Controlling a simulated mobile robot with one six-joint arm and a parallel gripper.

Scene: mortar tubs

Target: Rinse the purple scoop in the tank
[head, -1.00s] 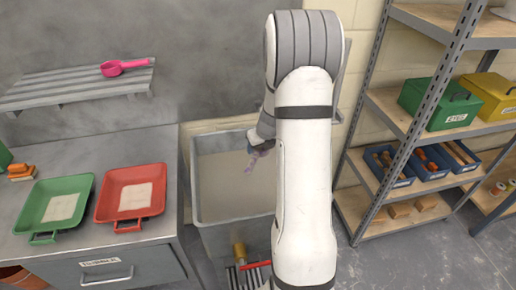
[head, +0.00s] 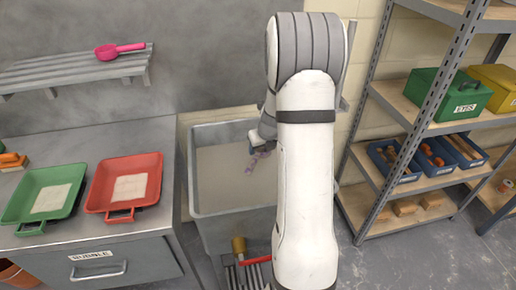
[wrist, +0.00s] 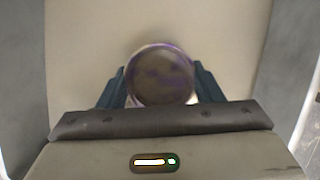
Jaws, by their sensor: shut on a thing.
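The purple scoop (head: 252,162) hangs from my gripper (head: 262,140) inside the grey tank (head: 225,220), near its right side and partly blurred. In the wrist view the scoop (wrist: 160,75) shows as a round bowl with a purple-tinged rim and a dark brownish inside. It sits between the two blue fingers of my gripper (wrist: 161,88), which are shut on it. The tank holds murky beige liquid or has a beige inside. I cannot tell whether the scoop touches any liquid. My arm hides the tank's right part.
A pink scoop (head: 118,49) lies on the slatted wall shelf (head: 75,68). A green tray (head: 42,203) and a red tray (head: 123,188) stand on the bench left of the tank. A shelf rack (head: 425,125) with boxes stands right.

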